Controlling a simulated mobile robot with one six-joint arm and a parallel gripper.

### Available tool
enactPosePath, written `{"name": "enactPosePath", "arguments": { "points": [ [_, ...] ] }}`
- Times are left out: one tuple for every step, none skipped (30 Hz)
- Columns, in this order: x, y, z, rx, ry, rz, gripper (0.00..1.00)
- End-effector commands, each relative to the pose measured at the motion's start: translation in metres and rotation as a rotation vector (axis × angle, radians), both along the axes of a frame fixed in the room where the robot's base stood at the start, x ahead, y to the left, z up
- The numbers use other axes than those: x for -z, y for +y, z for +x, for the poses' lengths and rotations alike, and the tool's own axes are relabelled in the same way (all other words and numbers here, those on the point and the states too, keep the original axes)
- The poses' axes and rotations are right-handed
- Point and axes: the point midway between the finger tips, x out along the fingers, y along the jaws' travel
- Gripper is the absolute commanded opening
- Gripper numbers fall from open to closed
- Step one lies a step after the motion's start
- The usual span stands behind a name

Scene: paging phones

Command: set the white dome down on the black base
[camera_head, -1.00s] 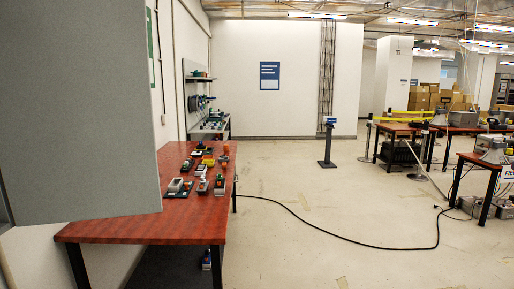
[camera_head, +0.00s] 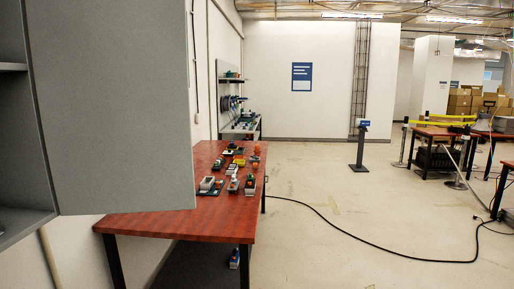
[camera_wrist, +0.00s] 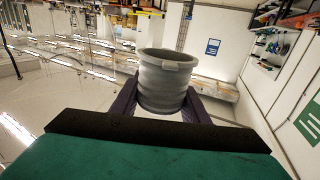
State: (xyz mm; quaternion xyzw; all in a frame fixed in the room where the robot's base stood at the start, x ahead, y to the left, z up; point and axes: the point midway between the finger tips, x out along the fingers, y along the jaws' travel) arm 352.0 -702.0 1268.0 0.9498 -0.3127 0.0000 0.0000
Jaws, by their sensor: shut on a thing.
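My gripper (camera_wrist: 161,100) shows in the wrist view with its two dark fingers closed on a pale grey-white, ribbed, round piece. I take this piece to be the white dome (camera_wrist: 165,78). One rim of it faces the top of the picture, and its lower part is hidden between the fingers. My gripper and the dome do not show in the head view. The red-brown table (camera_head: 140,223) in the head view bears several small devices, some on dark bases. They are too small to tell which one is the black base.
A grey cabinet (camera_head: 120,110) with an open side stands close at the left and covers part of the table. A black cable (camera_head: 350,238) runs over the open floor right of the table. A dark stand (camera_head: 361,150) and more tables (camera_head: 432,133) are farther off.

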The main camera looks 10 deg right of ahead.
Motion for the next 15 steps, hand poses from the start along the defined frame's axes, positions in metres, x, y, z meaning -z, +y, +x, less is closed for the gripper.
{"name": "enactPosePath", "arguments": {
  "points": [
    [0.001, 0.001, 0.002, -0.003, -0.001, 0.001, 0.19],
    [0.003, 0.001, 0.003, -0.007, -0.001, 0.001, 0.19],
    [0.005, 0.003, 0.006, -0.012, -0.001, 0.001, 0.19],
    [0.007, 0.004, 0.009, -0.018, -0.001, 0.001, 0.19],
    [0.009, 0.005, 0.013, -0.025, 0.000, 0.001, 0.19],
    [0.013, 0.008, 0.018, -0.036, 0.000, 0.001, 0.19],
    [0.017, 0.010, 0.023, -0.046, 0.000, 0.002, 0.19],
    [0.021, 0.012, 0.028, -0.057, 0.000, 0.002, 0.19],
    [0.027, 0.016, 0.037, -0.074, 0.000, 0.004, 0.19],
    [0.032, 0.019, 0.044, -0.089, 0.000, 0.004, 0.19],
    [0.037, 0.023, 0.051, -0.104, 0.000, 0.003, 0.19],
    [0.045, 0.028, 0.062, -0.126, -0.001, 0.004, 0.19],
    [0.051, 0.033, 0.070, -0.144, 0.001, 0.004, 0.19],
    [0.057, 0.037, 0.078, -0.162, 0.000, 0.005, 0.19],
    [0.065, 0.044, 0.090, -0.187, 0.001, 0.004, 0.19]
  ]
}}
